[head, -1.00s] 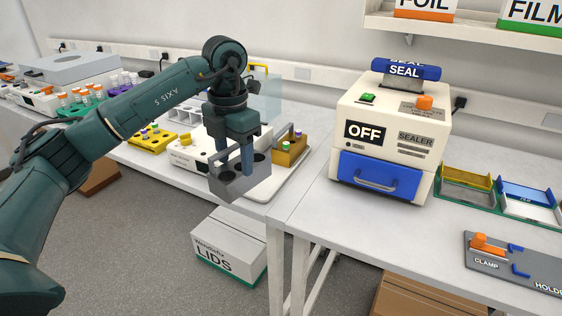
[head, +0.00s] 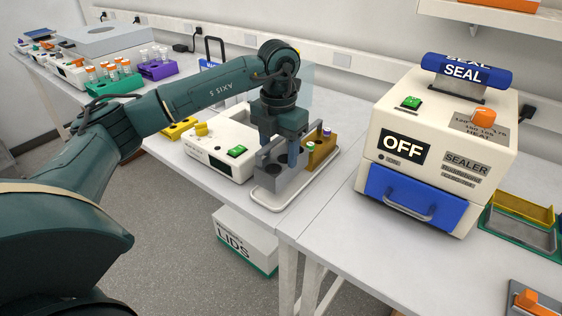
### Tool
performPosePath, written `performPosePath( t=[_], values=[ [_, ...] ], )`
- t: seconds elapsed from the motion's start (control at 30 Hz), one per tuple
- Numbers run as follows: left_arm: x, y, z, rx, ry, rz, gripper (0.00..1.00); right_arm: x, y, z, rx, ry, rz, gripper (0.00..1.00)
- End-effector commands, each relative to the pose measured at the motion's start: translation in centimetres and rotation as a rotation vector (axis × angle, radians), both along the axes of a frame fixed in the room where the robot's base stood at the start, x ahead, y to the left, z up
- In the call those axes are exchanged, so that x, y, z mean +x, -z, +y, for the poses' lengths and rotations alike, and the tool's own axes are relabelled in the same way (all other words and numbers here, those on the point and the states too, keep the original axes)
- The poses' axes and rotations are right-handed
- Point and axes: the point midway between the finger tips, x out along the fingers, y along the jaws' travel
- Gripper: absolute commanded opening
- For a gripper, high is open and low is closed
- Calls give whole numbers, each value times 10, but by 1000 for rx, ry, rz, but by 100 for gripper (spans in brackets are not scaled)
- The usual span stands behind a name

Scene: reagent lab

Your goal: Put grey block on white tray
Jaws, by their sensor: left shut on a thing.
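The grey block (head: 276,183) has a carry handle and hangs in my left gripper (head: 282,160), which is shut on it. The block is over the left part of the white tray (head: 268,203); I cannot tell whether it touches the tray surface. The tray lies on the bench near its front edge, with its front rim showing. My right gripper is not in view.
A brown block with vials (head: 321,151) stands at the tray's back right. A white device with a green button (head: 222,143) is close on the left. The sealer (head: 440,150) stands right. A LIDS box (head: 245,243) is below the bench.

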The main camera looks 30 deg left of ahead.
Motion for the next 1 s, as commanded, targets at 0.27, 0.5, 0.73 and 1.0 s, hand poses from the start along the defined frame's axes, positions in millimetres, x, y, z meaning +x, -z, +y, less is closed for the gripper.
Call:
performPosePath(
  t=[0.27,0.5,0.73,1.0],
  values=[
    [0,29,0,0,0,1,0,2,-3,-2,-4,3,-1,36],
    [0,37,0,0,0,-4,0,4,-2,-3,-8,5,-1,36],
    [0,42,0,1,0,0,56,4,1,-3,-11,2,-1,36],
    [0,41,0,1,1,0,76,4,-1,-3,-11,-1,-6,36]
  ],
)
